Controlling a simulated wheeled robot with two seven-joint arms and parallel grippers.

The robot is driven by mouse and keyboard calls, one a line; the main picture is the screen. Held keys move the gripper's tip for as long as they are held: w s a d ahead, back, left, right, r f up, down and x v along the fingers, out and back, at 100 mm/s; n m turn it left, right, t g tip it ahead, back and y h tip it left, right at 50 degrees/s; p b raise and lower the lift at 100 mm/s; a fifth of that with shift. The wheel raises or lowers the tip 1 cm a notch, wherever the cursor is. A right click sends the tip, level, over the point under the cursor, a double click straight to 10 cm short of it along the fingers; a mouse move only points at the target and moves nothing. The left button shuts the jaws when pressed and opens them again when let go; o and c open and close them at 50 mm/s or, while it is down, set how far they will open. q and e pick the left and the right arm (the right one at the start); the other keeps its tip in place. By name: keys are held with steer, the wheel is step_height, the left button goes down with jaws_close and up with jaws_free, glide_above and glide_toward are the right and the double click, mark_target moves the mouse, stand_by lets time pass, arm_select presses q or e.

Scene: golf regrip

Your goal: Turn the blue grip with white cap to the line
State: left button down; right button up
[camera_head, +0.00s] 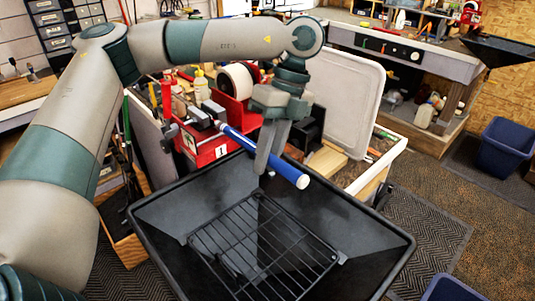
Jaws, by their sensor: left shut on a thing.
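The blue grip (287,170) points out over the black bin, sloping down to the right, with its white cap (303,181) at the near end. Its far end comes from the vise (199,117) on the red stand. My left gripper (268,162) reaches down from above and is shut on the blue grip, partway along it and behind the white cap. The fingers hide part of the grip. I cannot make out the line. My right gripper is not in view.
A black bin (385,238) with a wire rack (262,250) in it lies below the grip. The bench behind holds a red stand (213,150), a tape roll (236,80), bottles and an upright grey tray (345,100). Blue bins stand on the floor at right.

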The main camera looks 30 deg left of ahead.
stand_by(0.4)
arm_select(q)
steer(key=c, duration=1.5)
jaws_free()
steer(key=shift+c, duration=0.2)
steer(key=shift+w+r, duration=0.25)
steer(key=shift+r, duration=0.2)
steer(key=b+v, duration=0.1)
steer(key=v, duration=1.5)
steer(key=shift+r, duration=0.2)
